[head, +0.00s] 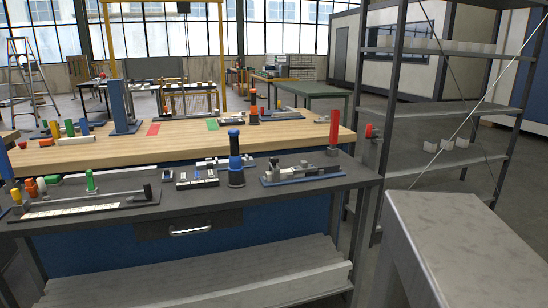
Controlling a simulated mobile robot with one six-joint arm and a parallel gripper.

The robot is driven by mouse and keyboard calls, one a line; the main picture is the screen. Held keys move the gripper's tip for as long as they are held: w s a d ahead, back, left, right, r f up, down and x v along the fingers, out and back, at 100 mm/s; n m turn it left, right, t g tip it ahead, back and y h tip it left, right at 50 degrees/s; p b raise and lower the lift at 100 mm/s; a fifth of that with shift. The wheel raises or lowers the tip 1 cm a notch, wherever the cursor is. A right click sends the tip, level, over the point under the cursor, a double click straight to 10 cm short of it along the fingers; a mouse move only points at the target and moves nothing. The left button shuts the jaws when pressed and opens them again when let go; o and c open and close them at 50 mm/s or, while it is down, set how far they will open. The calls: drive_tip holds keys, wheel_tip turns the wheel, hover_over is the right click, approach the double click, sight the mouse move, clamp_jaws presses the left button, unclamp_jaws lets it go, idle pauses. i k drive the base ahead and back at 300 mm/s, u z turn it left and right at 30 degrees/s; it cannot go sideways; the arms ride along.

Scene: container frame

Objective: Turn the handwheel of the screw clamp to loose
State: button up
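I cannot clearly pick out a screw clamp with a handwheel. A small red part on a grey block (372,132) sits by the near left post of the shelf rack, right of the benches. It is too small to tell whether it is the handwheel, or how tight it is. An upright red piece (334,130) stands on a grey foot at the right end of the dark bench. My gripper is not in view.
A dark bench (200,205) with small fixtures stands in front of a wooden-topped bench (100,150). A grey metal block or beam (455,240) fills the lower right, close to me. The shelf rack (440,105) stands behind it. Some floor shows between rack and beam.

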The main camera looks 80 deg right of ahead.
sight(274, 160)
drive_tip(key=u, duration=4.2)
drive_tip(key=i, duration=0.1)
drive_tip(key=z, duration=1.35)
drive_tip(key=k, duration=0.15)
drive_tip(key=z, duration=4.2)
